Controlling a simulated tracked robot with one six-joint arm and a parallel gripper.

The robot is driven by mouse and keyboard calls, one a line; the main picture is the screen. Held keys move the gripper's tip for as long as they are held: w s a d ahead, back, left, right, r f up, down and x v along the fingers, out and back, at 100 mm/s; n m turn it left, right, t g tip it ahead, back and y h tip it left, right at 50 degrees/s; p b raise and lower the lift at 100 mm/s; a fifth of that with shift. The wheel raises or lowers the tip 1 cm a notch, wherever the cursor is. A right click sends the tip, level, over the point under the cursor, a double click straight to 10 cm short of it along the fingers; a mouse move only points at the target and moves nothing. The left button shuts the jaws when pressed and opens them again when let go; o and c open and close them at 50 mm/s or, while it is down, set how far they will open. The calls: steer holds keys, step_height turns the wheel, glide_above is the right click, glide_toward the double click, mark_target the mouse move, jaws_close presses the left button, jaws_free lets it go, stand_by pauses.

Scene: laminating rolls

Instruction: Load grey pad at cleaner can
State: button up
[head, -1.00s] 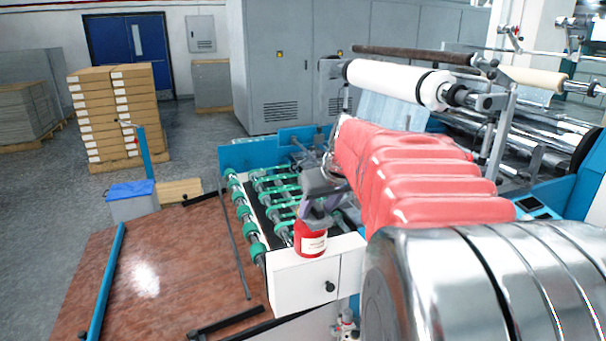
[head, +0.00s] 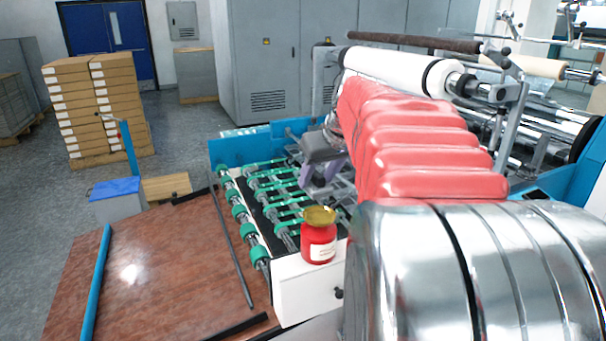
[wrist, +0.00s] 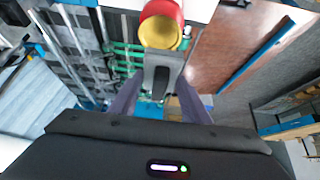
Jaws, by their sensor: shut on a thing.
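The red cleaner can (head: 319,246) stands upright on the corner of a white cabinet, with a white label and a gold-yellow top. It also shows at the top of the wrist view (wrist: 158,30), its yellow round top facing me. My gripper (head: 314,188) is above and behind the can, apart from it in the head view. In the wrist view, my gripper (wrist: 160,80) is shut on the grey pad (wrist: 162,68), which lies between the two purple fingers, close to the can's rim in the picture. The pad cannot be made out clearly in the head view.
The white cabinet (head: 300,292) adjoins the conveyor with green rollers (head: 262,215). My red-sleeved arm hides much of the machine at right. A brown table (head: 160,270) lies at left, with a blue bar (head: 97,285) along it. A white roll (head: 400,70) is mounted behind.

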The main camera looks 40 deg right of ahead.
mark_target(324, 195)
steer(key=shift+s+d+f, duration=0.2)
steer(key=shift+s+d, duration=0.05)
steer(key=shift+d, duration=0.1)
steer(key=shift+f, duration=2.8)
steer(key=shift+f, duration=0.5)
steer(key=shift+r, duration=0.1)
steer(key=shift+r, duration=3.45)
steer(key=shift+s, duration=0.15)
